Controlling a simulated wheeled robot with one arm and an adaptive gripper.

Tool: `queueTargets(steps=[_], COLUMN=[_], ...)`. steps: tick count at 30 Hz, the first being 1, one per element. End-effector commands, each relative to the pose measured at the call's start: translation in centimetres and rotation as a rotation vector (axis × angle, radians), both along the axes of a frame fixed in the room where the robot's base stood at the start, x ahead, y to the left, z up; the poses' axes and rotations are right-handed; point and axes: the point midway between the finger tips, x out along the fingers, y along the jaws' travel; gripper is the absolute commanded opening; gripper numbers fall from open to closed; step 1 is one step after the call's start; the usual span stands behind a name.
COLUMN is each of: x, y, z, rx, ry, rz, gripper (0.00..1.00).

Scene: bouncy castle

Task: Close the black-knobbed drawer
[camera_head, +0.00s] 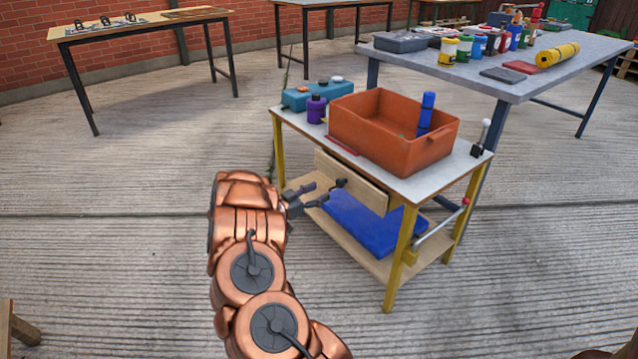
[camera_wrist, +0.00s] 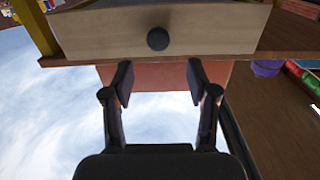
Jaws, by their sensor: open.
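The drawer (camera_head: 362,186) has a pale wooden front and hangs under the top of a small workbench (camera_head: 462,160) with yellow legs. Its round black knob (camera_head: 341,183) faces my arm. In the wrist view the drawer front (camera_wrist: 215,30) crosses the top, with the black knob (camera_wrist: 157,39) near its middle. How far the drawer stands out is hard to tell. My gripper (camera_head: 313,194) is open and empty in front of the drawer. In the wrist view the two fingers of my gripper (camera_wrist: 159,80) are apart, with the knob between and beyond their tips, not gripped.
An orange bin (camera_head: 375,140) holding a blue cylinder (camera_head: 427,112) stands on the workbench, beside a teal case (camera_head: 300,97) and a purple bottle (camera_head: 316,109). A blue item (camera_head: 365,225) lies on the lower shelf. A red-tipped lever (camera_head: 440,222) sticks out at right. Floor in front is clear.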

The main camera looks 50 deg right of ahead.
Motion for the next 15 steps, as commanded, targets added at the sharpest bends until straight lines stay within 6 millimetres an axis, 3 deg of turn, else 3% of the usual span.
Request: queueTargets(steps=[15], x=[-2.5], y=[-6.7], z=[-0.2], rx=[0.001], ry=[0.0], rz=[-0.018], gripper=[0.58])
